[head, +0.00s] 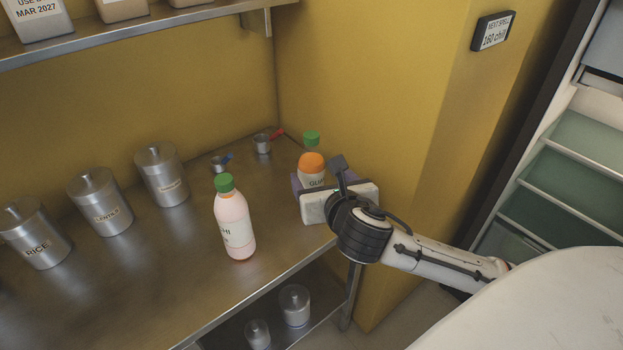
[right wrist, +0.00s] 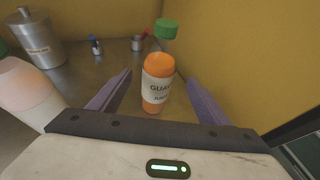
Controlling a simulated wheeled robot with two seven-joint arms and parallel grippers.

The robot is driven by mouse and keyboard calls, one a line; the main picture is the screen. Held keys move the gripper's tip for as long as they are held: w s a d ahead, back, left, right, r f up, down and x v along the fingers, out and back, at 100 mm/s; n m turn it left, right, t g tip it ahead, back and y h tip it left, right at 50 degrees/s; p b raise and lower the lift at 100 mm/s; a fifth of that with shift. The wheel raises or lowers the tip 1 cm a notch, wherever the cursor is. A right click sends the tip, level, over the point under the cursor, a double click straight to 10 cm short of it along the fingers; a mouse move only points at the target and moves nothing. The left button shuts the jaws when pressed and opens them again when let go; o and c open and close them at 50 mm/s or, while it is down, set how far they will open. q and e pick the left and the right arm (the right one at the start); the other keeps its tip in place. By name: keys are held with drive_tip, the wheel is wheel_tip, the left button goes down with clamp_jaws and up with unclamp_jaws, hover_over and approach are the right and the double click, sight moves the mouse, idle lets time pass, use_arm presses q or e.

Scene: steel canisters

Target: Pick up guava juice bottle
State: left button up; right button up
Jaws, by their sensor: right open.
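In the head view the guava juice bottle (head: 311,172) is partly hidden behind my right gripper. In the right wrist view the bottle (right wrist: 157,84) stands between and a little beyond the two purple fingers. My right gripper (right wrist: 158,95) is open and empty, its fingers on either side of the bottle and apart from it. In the head view the right gripper (head: 325,188) is at the counter's right end. My left gripper is not in view.
A pink bottle with a green cap (head: 235,222) stands left of my right gripper. Steel canisters (head: 161,176) line the left, small measuring cups (head: 262,144) sit behind. A yellow wall (head: 350,90) closes the right side.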

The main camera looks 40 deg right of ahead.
sight(311, 169)
drive_tip(key=x, duration=0.8)
drive_tip(key=shift+a+f, duration=0.1)
drive_tip(key=shift+f, duration=0.1)
drive_tip(key=shift+s, duration=0.1)
drive_tip(key=c, duration=1.5)
drive_tip(key=shift+r, duration=0.15)
drive_tip(key=shift+c, duration=0.4)
